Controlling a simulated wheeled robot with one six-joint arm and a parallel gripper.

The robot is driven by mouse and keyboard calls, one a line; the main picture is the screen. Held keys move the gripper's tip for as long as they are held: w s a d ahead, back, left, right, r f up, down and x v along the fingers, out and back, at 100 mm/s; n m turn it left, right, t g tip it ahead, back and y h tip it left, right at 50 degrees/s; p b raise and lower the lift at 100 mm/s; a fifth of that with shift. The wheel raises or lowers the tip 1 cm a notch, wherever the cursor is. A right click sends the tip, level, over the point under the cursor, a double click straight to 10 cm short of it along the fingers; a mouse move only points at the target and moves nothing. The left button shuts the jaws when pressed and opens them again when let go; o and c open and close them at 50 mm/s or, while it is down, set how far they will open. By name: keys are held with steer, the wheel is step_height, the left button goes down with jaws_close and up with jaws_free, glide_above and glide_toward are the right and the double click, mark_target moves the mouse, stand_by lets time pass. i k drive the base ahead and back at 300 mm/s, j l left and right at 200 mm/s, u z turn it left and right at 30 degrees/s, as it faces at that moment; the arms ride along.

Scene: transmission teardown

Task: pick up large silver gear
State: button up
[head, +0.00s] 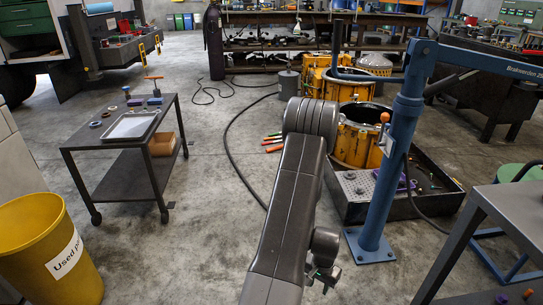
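A round silver ribbed part (375,63) sits at the back right, behind the blue crane post; it may be the large silver gear, but it is too small to tell. My arm rises from the bottom centre and bends at the top. A small dark end piece (325,279), perhaps my gripper, shows beside the lower arm, far from the silver part. Its fingers cannot be made out, nor whether it holds anything.
Yellow housings (358,140) stand at a black tray (405,205) behind the blue crane (395,170). A dark cart (125,150) with a silver tray (130,126) stands left, a yellow bin (40,235) lower left. A black hose (233,155) crosses the mostly clear floor.

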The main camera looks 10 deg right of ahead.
mark_target(348, 175)
steer(key=i+j+z, duration=0.15)
steer(key=i, duration=1.55)
steer(key=i+l+z, duration=0.15)
steer(key=i+z, duration=0.3)
steer(key=i, duration=0.15)
steer(key=i+z, duration=0.4)
steer(key=i, duration=0.25)
steer(key=i+j+z, duration=0.3)
steer(key=i+z, duration=0.15)
steer(key=i, duration=0.15)
